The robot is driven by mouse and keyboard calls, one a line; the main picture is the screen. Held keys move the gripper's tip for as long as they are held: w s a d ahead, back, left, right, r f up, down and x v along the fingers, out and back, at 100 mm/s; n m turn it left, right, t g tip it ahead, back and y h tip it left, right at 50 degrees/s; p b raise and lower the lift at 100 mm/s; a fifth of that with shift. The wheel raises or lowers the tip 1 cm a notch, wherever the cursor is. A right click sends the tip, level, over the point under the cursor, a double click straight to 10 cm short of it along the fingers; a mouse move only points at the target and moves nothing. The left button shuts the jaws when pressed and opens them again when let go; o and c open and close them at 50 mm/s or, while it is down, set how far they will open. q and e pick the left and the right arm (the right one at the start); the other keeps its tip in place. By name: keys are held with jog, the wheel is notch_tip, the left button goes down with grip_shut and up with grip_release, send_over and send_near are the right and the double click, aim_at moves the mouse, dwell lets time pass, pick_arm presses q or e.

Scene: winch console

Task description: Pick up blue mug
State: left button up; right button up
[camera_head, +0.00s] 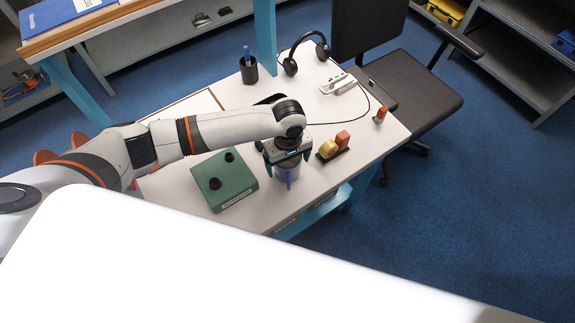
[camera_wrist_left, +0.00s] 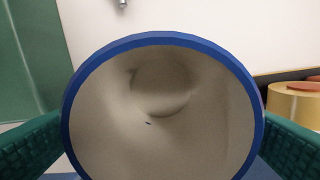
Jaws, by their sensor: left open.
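The blue mug (camera_head: 286,172) stands on the white desk, directly below my left gripper (camera_head: 287,160), which hides part of it in the head view. In the left wrist view I look down into the mug (camera_wrist_left: 160,43); it has a blue rim and a pale, empty-looking inside. The green fingers of my left gripper (camera_wrist_left: 160,145) are open, one on each side of the mug. I cannot tell whether they touch it. My right gripper is in neither view.
A green control box (camera_head: 224,181) stands left of the mug. A pen cup (camera_head: 249,70), headphones (camera_head: 306,52) and a white handset (camera_head: 338,84) are farther back. A black chair (camera_head: 415,92) stands right.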

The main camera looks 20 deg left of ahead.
pick_arm(q)
jog(key=c, duration=1.2)
jog(key=shift+c, duration=0.3)
jog(key=shift+r, duration=0.15)
